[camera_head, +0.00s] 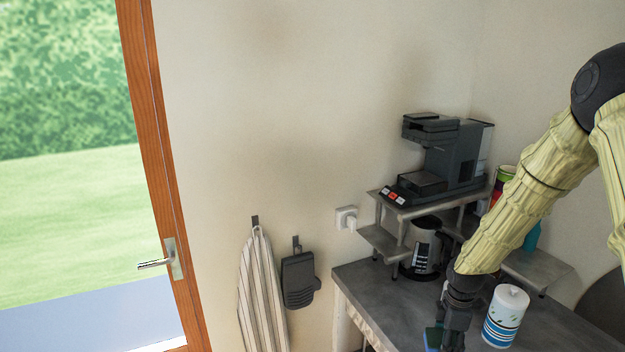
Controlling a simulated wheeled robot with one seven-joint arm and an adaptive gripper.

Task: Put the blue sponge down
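The blue sponge (432,338) shows in the head view at the bottom, with a green part beside the blue. It is at the tip of my gripper (442,340), over or on the grey counter (375,292). My gripper points down, and its dark fingers cover part of the sponge. The fingertips are small and partly cut by the lower edge, so I cannot tell whether they grip the sponge or whether the sponge touches the counter.
A white and blue patterned canister (506,316) stands just right of my gripper. The counter's left part is clear. A wooden-framed door (165,200) is at left.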

